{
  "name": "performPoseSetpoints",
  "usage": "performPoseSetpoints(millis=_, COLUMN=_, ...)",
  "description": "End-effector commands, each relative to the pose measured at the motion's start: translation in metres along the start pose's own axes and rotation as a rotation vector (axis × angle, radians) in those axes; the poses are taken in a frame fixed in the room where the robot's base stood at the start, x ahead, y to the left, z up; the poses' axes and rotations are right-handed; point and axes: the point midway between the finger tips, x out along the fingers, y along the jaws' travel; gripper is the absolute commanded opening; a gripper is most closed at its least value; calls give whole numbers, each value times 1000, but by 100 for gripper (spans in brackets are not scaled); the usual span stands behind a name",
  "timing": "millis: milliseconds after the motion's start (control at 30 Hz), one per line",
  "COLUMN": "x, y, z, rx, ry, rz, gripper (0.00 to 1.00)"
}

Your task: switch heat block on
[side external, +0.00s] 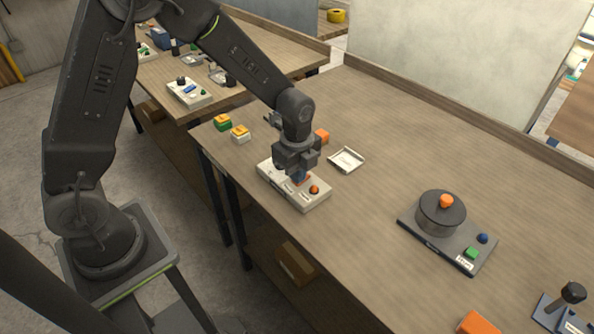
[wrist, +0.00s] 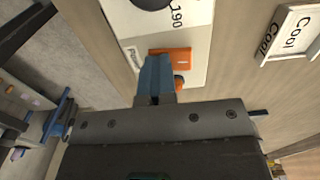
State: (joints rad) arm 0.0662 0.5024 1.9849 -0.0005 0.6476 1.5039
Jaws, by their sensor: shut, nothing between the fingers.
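The heat block appears to be the white box (side external: 320,203) under my gripper in the side view. Its white panel (wrist: 205,20), marked "190", fills the top of the wrist view. On that panel is an orange switch (wrist: 180,58), beside a small label that seems to read "Power". My gripper (side external: 300,176) points down at the box with its blue fingers (wrist: 155,72) shut and empty. The fingertips are right at the orange switch and cover part of it; I cannot tell whether they touch it. A round orange knob (side external: 314,189) is at the box's right end.
A white tray (side external: 346,160), marked "Cool" in the wrist view (wrist: 292,34), lies right of the box. Orange (side external: 322,136) and yellow-topped blocks (side external: 240,133) stand behind. A grey unit with a round lidded pot (side external: 440,215) is farther right, with bare table between.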

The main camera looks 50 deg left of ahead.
Motion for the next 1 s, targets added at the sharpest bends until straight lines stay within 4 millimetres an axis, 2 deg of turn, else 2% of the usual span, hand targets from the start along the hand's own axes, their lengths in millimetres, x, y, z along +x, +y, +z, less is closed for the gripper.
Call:
performPoseSetpoints(millis=33, x=6, y=3, z=0, rx=1, ry=-1, rz=11, gripper=0)
performPoseSetpoints(millis=267, x=6, y=0, z=0, rx=2, ry=-2, rz=12, gripper=0)
performPoseSetpoints(millis=567, x=1, y=-13, z=0, rx=1, ry=-2, rz=6, gripper=0)
performPoseSetpoints(millis=867, x=-1, y=-14, z=0, rx=1, ry=-1, rz=6, gripper=0)
performPoseSetpoints(millis=1000, x=-10, y=-14, z=0, rx=1, ry=-1, rz=3, gripper=0)
